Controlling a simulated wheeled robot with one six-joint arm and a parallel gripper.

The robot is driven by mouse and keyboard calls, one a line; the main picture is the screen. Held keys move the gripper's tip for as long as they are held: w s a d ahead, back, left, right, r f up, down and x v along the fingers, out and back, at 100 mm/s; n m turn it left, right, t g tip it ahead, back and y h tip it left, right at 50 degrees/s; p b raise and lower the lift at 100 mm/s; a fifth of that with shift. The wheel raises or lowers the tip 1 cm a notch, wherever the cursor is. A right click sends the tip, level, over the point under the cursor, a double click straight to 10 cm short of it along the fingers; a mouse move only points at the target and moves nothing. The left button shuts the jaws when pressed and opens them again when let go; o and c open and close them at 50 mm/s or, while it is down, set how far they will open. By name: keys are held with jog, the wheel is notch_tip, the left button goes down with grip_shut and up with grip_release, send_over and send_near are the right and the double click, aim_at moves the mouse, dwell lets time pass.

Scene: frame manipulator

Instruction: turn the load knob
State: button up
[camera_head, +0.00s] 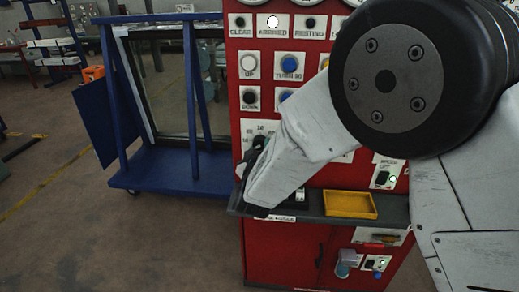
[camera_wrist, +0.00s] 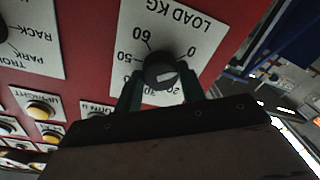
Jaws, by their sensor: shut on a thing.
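The load knob (camera_wrist: 161,72) is a round black knob with a light mark on its face, on a white plate (camera_wrist: 190,30) labelled LOAD KG with numbers around it. The plate looks upside down in the wrist view. My gripper (camera_wrist: 160,92) has one finger on each side of the knob and is shut on it. The fingers and the gripper body hide the lower part of the dial. In the head view my arm covers the knob, and only part of my gripper (camera_head: 252,165) shows by the left edge of the red panel (camera_head: 237,90).
A grey shelf (camera_head: 315,212) with a yellow tray (camera_head: 350,204) juts out below the gripper. Buttons such as the yellow one (camera_wrist: 41,109) sit close by on the panel. A blue wheeled frame (camera_head: 170,165) stands left of the panel. Floor is clear at front left.

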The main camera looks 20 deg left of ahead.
jog(key=m, duration=0.7)
jog(key=shift+s+f, duration=0.1)
jog(key=shift+f, duration=0.05)
jog(key=m, duration=0.6)
jog(key=shift+a+m+t, duration=0.15)
jog(key=shift+m+t, duration=0.25)
jog(key=m+h, duration=0.1)
jog(key=m, duration=0.5)
jog(key=shift+a+m, duration=0.1)
jog(key=shift+m, duration=0.2)
jog(key=m, duration=0.6)
jog(key=shift+h, duration=0.3)
jog(key=o, duration=1)
jog(key=shift+a, duration=0.1)
jog(key=shift+s, duration=0.15)
